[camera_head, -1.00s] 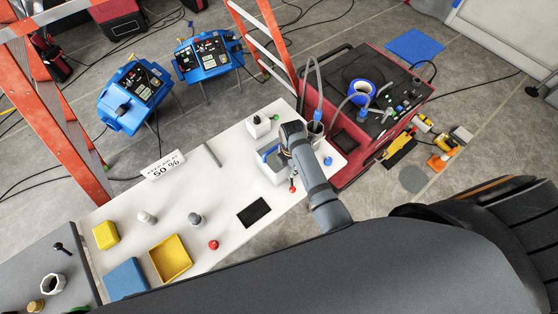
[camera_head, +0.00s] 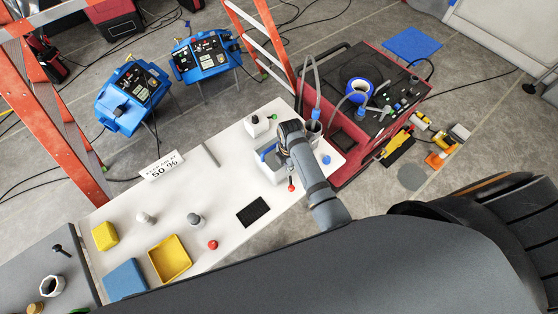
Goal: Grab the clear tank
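A pale tank (camera_head: 268,172) with a blue part at its top stands near the right end of the white table (camera_head: 240,215). I cannot tell for sure whether this is the clear tank. My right arm comes in from the lower right and its gripper (camera_head: 284,143) is over the right side of this tank, covering part of it. The fingertips are hidden or too small to make out, so I cannot see whether they touch it. My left gripper is out of view.
A small white container (camera_head: 258,124) stands behind the tank. A red machine (camera_head: 355,125) with hoses is to the right. A red ball-topped piece (camera_head: 291,187) is close to the arm. A yellow tray (camera_head: 170,259) and black pad (camera_head: 253,212) lie further left.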

